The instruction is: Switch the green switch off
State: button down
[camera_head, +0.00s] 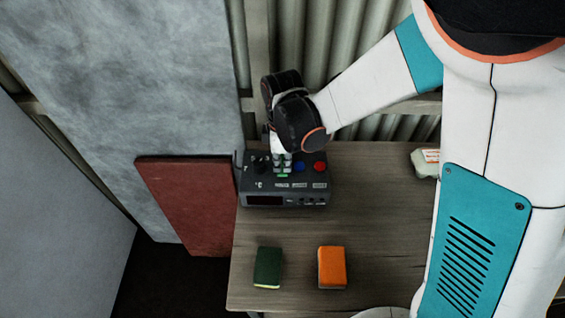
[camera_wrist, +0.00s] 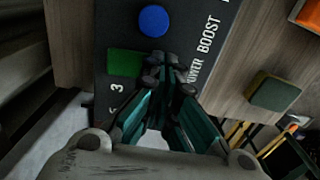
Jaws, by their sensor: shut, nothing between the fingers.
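The dark control box (camera_head: 262,186) sits at the back left of the wooden table. My gripper (camera_head: 282,164) points down over the box, with its fingers shut and empty. In the wrist view, the green switch (camera_wrist: 124,63) is a flat green patch on the dark panel, partly hidden by my gripper (camera_wrist: 168,76). The fingertips are just right of its visible part; I cannot tell whether they touch it. A small green piece of the switch (camera_head: 282,175) shows below the fingers in the head view. I cannot tell the switch's position.
A blue button (camera_head: 299,167) and a red button (camera_head: 320,166) are right of the fingers. A green sponge (camera_head: 268,267) and an orange sponge (camera_head: 332,267) lie in front of the box. A pale packet (camera_head: 425,163) lies at right. The table (camera_head: 380,210) is clear between.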

aim_at(282, 170)
jog(key=shift+r+p, duration=2.25)
jog(key=shift+r, duration=1.25)
